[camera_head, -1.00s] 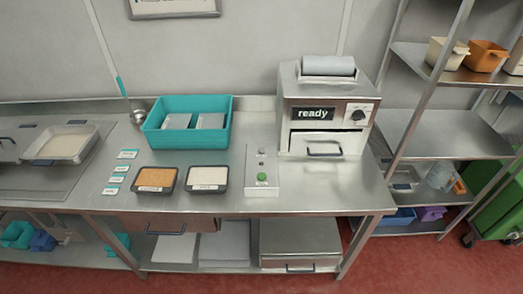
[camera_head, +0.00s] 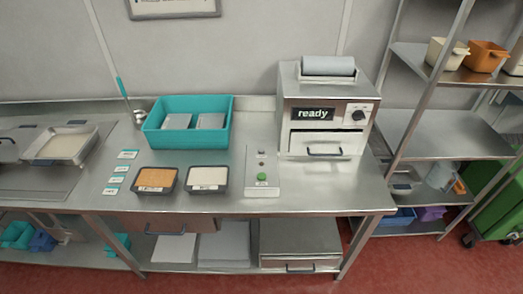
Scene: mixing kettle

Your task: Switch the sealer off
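The sealer (camera_head: 324,108) is a steel box standing at the right of the steel table, with a grey film roll (camera_head: 328,66) on top. Its dark display (camera_head: 313,114) reads "ready". A black knob (camera_head: 358,115) sits on a light plate to the right of the display; its exact setting is too small to tell. A drawer with a handle (camera_head: 325,151) is in the lower front and looks closed. Neither of my grippers is in the head view.
A control box with a green button (camera_head: 262,177) stands left of the sealer. Two filled trays (camera_head: 207,189) and a teal bin (camera_head: 187,138) are further left. A metal shelf rack (camera_head: 440,134) stands right of the table. The table front before the sealer is clear.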

